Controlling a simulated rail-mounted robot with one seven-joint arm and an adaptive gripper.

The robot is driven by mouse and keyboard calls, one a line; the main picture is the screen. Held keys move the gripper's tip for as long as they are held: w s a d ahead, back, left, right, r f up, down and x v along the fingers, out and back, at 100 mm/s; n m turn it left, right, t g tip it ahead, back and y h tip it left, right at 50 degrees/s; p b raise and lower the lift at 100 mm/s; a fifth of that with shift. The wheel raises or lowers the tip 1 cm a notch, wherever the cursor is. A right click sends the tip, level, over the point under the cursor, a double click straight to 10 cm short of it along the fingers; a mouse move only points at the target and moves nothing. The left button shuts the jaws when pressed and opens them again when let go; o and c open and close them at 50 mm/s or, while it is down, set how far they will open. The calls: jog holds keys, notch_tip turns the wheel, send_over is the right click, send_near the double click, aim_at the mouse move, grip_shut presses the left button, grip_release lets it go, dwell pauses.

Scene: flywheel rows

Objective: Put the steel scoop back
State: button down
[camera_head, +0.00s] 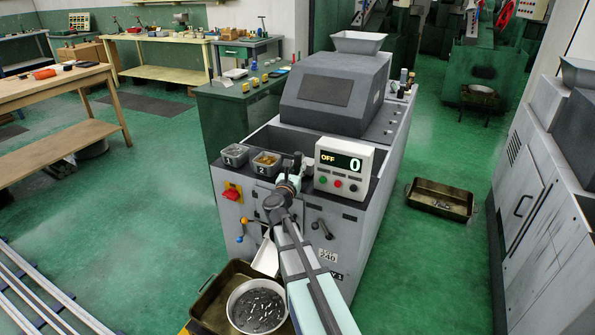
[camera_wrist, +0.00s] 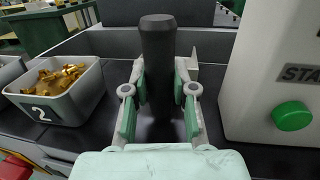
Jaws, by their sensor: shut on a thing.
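My gripper (camera_head: 290,184) is at the front top edge of the grey machine, between the small bins and the control box. In the wrist view its two green-padded fingers (camera_wrist: 159,92) are shut on an upright dark handle (camera_wrist: 157,42). This looks like the handle of the steel scoop; its top also shows in the head view (camera_head: 298,160). The scoop's metal part is hidden, so I cannot tell whether it touches the machine.
Left of my gripper are bin 2 with brass-coloured parts (camera_wrist: 56,88) and another bin (camera_head: 235,154). On the right is the control box (camera_head: 344,168), reading OFF and 0. Below, a bowl of metal parts (camera_head: 257,307) sits in a tray (camera_head: 208,305) by a pale chute (camera_head: 267,257).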

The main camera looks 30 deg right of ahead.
jog(key=shift+f, duration=0.3)
jog(key=shift+f, duration=0.1)
jog(key=c, duration=0.9)
grip_release()
jog(key=shift+c, duration=0.2)
jog(key=shift+s, duration=0.1)
jog(key=b+v, duration=0.1)
jog(key=v, duration=1.1)
